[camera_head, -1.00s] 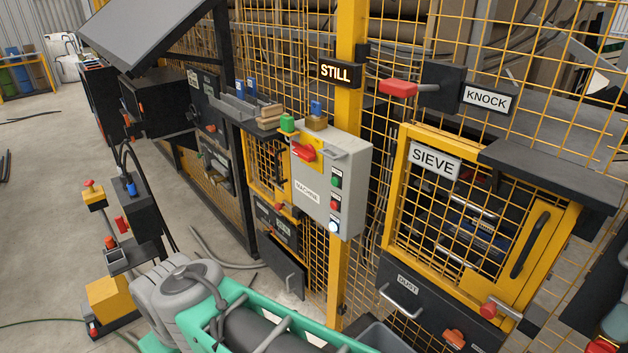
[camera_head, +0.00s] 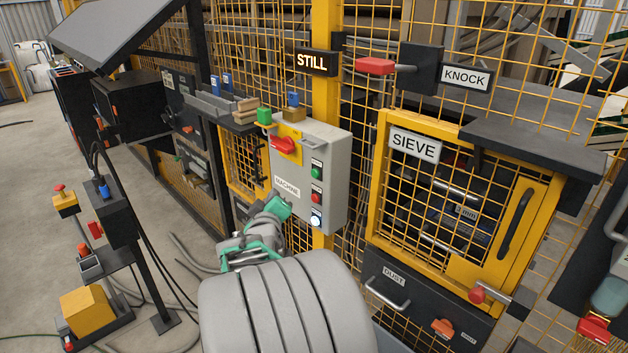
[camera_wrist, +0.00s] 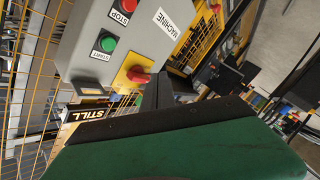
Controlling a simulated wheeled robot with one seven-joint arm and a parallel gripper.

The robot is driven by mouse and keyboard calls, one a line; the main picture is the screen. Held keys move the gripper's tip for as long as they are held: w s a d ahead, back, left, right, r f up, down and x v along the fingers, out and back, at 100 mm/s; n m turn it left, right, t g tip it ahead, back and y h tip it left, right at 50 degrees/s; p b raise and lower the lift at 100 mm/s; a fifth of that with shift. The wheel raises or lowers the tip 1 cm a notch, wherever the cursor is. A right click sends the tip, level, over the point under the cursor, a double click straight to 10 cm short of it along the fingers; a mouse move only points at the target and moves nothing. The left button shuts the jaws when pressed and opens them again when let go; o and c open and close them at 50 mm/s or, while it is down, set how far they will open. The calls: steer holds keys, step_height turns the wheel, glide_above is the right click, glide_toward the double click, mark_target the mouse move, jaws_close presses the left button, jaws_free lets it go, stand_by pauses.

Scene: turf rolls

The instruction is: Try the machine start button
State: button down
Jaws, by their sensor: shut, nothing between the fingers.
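The grey machine box (camera_head: 325,165) hangs on the yellow post, with a MACHINE label. Its green start button (camera_head: 317,167) sits at the top of a column on its front, above a red stop button (camera_head: 315,198) and a pale lit button (camera_head: 315,220). The start button also shows in the wrist view (camera_wrist: 107,43). A red switch handle (camera_head: 283,145) is on a yellow plate. My gripper (camera_head: 278,206) is shut and empty, in front of the box's lower left, below and left of the start button. My arm link hides what lies behind it.
A lit sign (camera_head: 311,62) reads STILL. The KNOCK lever (camera_head: 376,66) and SIEVE door (camera_head: 413,146) are to the right. Green and blue blocks stand on and beside the box top. A shelf with bins (camera_head: 225,108) is at left, and a pedestal control (camera_head: 115,210) stands on the floor.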

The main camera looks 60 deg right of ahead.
mark_target(315, 173)
steer(key=shift+s+d+r+h, duration=0.4)
steer(key=shift+s+d, duration=0.05)
steer(key=shift+d, duration=0.3)
steer(key=s+d+p, duration=0.2)
steer(key=d, duration=0.6)
steer(key=shift+d, duration=0.3)
stand_by(1.2)
steer(key=shift+d+b, duration=0.3)
steer(key=shift+d, duration=0.1)
